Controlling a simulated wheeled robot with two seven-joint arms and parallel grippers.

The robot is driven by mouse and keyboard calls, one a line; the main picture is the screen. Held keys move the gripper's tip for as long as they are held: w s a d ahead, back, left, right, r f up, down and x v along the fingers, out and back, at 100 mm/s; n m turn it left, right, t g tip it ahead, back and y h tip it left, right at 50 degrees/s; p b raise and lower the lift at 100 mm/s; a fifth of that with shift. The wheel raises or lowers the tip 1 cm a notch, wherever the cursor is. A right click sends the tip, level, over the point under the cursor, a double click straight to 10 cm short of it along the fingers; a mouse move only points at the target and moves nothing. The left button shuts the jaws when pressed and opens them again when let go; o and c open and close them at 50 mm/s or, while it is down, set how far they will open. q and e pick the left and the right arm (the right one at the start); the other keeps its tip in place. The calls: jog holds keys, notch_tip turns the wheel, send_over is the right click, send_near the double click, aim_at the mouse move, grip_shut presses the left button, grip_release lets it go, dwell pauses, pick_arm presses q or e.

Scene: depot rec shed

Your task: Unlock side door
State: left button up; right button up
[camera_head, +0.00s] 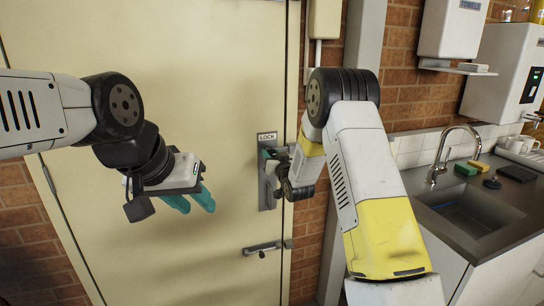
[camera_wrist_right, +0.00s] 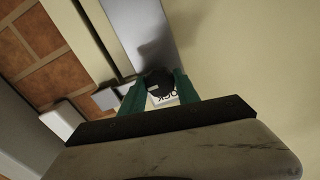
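The cream side door (camera_head: 170,90) fills the middle of the head view and looks closed. A grey lock plate (camera_head: 267,192) is on its right edge, under a white LOCK label (camera_head: 267,136). In the right wrist view a dark round lock knob (camera_wrist_right: 158,81) sits between the green fingers of my right gripper (camera_wrist_right: 160,92), which appear to touch both sides. My right gripper (camera_head: 272,155) is at the lock plate in the head view, where my wrist partly hides the knob. My left gripper (camera_head: 190,198) hangs before the door, empty, its teal fingers apart.
A lever handle (camera_head: 264,247) is on the door below the lock plate. A counter with a sink (camera_head: 468,212) and tap (camera_head: 440,160) stands at the right, near my right arm. A grey pipe or post (camera_head: 362,40) runs down beside the brick wall (camera_head: 400,60).

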grip_shut()
jog(key=shift+m, duration=0.4)
jog(key=m, duration=0.7)
jog(key=shift+m, duration=0.3)
jog(key=m, duration=0.4)
jog(key=shift+d+m, duration=0.1)
jog(key=shift+m, duration=0.2)
jog(key=m, duration=0.4)
jog(key=shift+m, duration=0.4)
